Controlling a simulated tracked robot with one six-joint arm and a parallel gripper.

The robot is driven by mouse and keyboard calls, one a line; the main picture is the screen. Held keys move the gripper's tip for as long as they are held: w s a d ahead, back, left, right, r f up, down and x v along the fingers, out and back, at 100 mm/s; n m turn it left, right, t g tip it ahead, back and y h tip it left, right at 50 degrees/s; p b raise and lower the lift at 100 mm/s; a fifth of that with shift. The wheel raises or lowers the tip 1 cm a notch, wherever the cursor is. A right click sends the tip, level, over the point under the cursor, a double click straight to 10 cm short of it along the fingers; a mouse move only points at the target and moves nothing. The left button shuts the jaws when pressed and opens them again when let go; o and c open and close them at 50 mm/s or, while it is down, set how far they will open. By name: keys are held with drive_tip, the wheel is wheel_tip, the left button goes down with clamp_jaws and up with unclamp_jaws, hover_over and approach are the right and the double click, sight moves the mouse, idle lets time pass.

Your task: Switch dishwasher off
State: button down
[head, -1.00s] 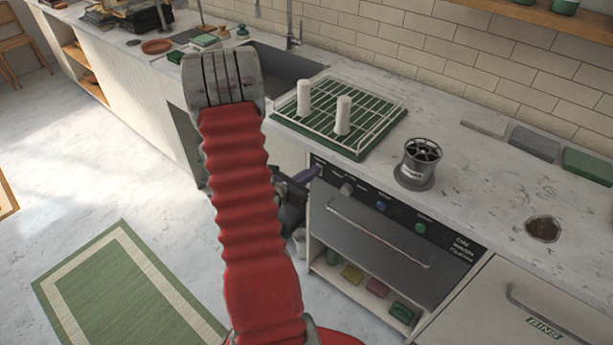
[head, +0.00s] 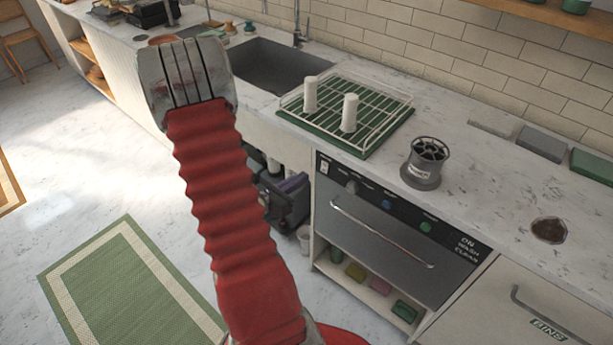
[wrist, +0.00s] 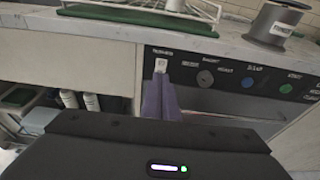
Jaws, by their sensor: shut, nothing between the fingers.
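The dishwasher (head: 380,240) stands under the counter with a dark control panel along its top. At the panel's left end is a small white switch (head: 324,168), also seen in the wrist view (wrist: 160,66). Right of it are a grey knob (head: 352,187), a blue button (head: 386,204) and a green button (head: 426,226).
The door handle (head: 380,232) sticks out below the panel. A dish rack (head: 385,115) with two white cups and a grey metal holder (head: 424,165) stand on the counter above. An open shelf with sponges (head: 355,272) is below. Floor in front is clear beside a green rug (head: 130,285).

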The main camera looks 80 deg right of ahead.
drive_tip(key=shift+r+v, duration=0.2)
drive_tip(key=shift+v, duration=0.7)
drive_tip(key=shift+r+v, duration=0.15)
drive_tip(key=shift+v, duration=0.8)
drive_tip(key=shift+r+v, duration=0.2)
drive_tip(key=shift+v, duration=0.7)
drive_tip(key=shift+d, duration=0.15)
